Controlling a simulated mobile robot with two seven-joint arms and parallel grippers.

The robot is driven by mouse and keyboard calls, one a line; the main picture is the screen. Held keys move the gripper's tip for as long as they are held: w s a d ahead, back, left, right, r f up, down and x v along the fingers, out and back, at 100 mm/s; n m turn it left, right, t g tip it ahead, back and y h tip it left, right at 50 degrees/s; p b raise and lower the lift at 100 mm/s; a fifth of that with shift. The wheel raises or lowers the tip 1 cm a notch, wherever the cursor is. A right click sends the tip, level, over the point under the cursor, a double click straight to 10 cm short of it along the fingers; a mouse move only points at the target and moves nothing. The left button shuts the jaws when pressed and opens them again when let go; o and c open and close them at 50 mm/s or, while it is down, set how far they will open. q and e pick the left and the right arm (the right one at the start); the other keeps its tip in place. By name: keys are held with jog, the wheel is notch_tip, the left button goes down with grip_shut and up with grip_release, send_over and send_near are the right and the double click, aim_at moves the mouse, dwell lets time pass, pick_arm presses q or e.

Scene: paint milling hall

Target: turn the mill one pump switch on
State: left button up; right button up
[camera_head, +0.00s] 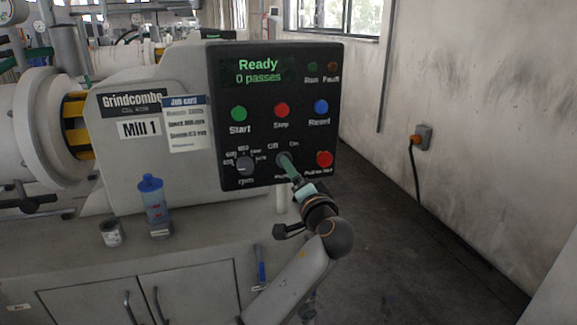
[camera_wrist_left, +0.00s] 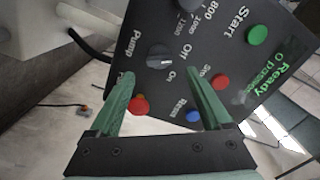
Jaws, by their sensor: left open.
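The dark pump switch (camera_wrist_left: 159,57) sits on the black control panel (camera_head: 257,95) of Mill 1, between the Pump lettering and the Off and On marks. Its pointer looks turned toward Off. In the head view my left gripper (camera_head: 286,161) covers most of the switch. In the left wrist view my left gripper (camera_wrist_left: 158,76) is open, its green fingers apart on either side of the switch with nothing held. The exact gap to the panel is unclear. My right gripper is not in view.
The rpm knob (camera_head: 245,164) is left of the switch, and a red mushroom button (camera_head: 324,158) is close on its right. Start, Stop and Reset buttons are above. A blue bottle (camera_head: 154,200) and a small can (camera_head: 111,233) stand on the bench. The floor at right is clear.

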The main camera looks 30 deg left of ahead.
pick_arm(q)
jog(key=x, duration=0.5)
jog(key=shift+w+a, duration=0.3)
jog(key=shift+c, duration=0.4)
jog(key=c, duration=0.7)
grip_shut()
